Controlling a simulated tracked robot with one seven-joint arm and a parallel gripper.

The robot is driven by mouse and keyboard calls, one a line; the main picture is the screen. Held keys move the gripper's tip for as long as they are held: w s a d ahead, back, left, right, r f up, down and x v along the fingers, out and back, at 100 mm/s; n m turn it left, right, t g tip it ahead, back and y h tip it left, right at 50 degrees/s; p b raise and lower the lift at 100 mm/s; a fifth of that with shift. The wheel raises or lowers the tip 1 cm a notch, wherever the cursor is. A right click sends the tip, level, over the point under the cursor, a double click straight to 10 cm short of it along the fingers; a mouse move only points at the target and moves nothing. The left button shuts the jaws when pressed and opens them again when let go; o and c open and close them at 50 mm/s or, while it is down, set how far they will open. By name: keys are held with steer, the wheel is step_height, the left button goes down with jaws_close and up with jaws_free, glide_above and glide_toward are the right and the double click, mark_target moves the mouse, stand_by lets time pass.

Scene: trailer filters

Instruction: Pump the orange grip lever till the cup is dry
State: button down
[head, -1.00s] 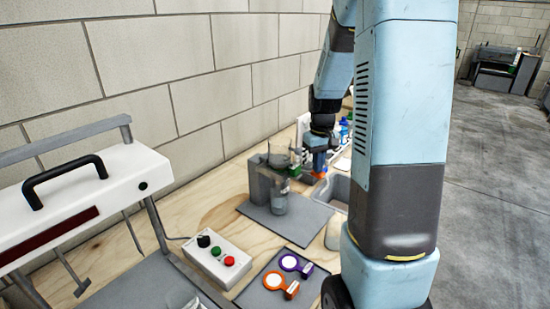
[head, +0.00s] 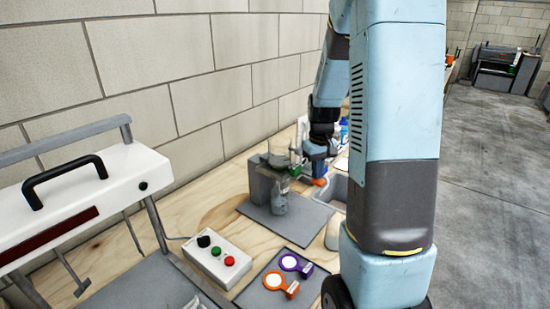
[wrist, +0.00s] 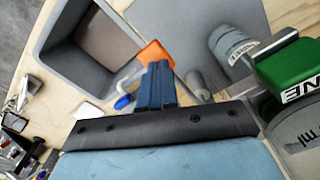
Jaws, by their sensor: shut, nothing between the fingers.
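The orange grip lever (head: 319,182) sticks out to the right of the grey pump stand (head: 262,183). It also shows in the wrist view (wrist: 155,54), right at the tips of my gripper. My gripper (wrist: 157,75) has its blue fingers shut together with nothing between them. In the head view my gripper (head: 318,172) is just above the lever and appears to touch it. The clear cup (head: 279,150) sits on top of the stand. How much liquid it holds is too small to tell. A clear bottle (head: 279,203) stands below it.
A green part (wrist: 292,72) with white lettering is close to the right of my gripper. A grey basin (wrist: 62,55) lies beside the stand. A button box (head: 217,261) and orange and purple ring-shaped tags (head: 279,283) lie nearer. The block wall runs behind the bench.

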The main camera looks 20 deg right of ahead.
steer(key=shift+r, duration=2.7)
steer(key=shift+f, duration=3.2)
steer(key=shift+r, duration=3.2)
steer(key=shift+f, duration=3.2)
steer(key=shift+r, duration=3.2)
